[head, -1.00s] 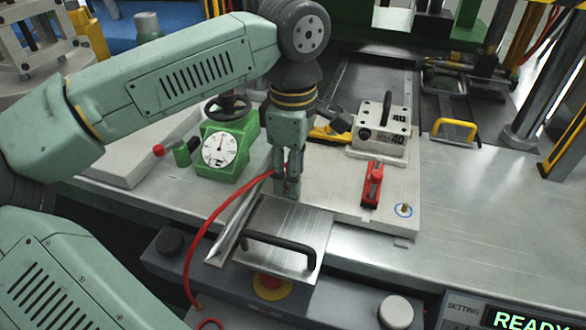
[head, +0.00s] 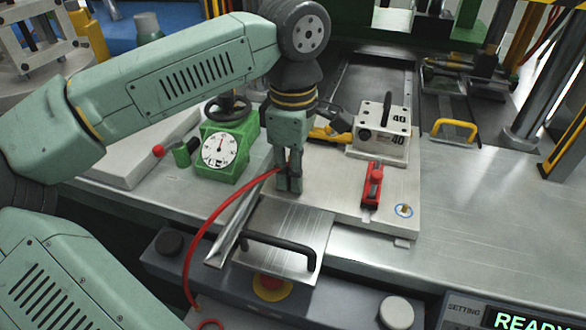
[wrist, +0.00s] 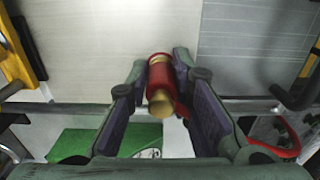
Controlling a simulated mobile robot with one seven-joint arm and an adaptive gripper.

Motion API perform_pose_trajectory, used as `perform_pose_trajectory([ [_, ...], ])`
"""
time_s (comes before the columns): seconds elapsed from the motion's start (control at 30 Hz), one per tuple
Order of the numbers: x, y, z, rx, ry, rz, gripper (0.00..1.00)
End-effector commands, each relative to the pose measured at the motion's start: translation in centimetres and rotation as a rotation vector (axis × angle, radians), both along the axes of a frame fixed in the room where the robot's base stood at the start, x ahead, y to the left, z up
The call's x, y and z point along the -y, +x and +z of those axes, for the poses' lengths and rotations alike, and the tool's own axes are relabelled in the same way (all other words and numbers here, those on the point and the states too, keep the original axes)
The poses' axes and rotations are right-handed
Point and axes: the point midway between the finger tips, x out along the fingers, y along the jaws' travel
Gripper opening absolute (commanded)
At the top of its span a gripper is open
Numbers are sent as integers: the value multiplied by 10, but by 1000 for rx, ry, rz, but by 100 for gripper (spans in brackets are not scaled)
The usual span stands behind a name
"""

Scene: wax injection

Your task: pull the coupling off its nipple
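The coupling (wrist: 161,78) is a short red cylinder with a brass-coloured end, in the middle of the wrist view. My gripper (wrist: 162,68) has a finger on each side of it, and both fingertips appear to touch it. In the head view my gripper (head: 290,186) points down over the front of the pale plate, and its fingers hide most of the coupling. A red hose (head: 208,221) runs from the fingers down to the front left. I cannot make out the coupling's nipple, and cannot tell whether the coupling is still seated on it.
A green dial gauge (head: 221,151) stands left of my gripper. A grey block marked 40 (head: 382,136) and a red clamp (head: 373,185) stand right. A black handle (head: 282,247) lies in front. The right tabletop is clear.

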Motion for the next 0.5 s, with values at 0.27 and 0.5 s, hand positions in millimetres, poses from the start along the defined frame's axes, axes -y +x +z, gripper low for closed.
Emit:
perform_pose_trajectory([
  [0.27, 0, -1, 0, -4, 2, -1, 0],
  [0.5, 0, -2, 0, -5, 3, -2, 0],
])
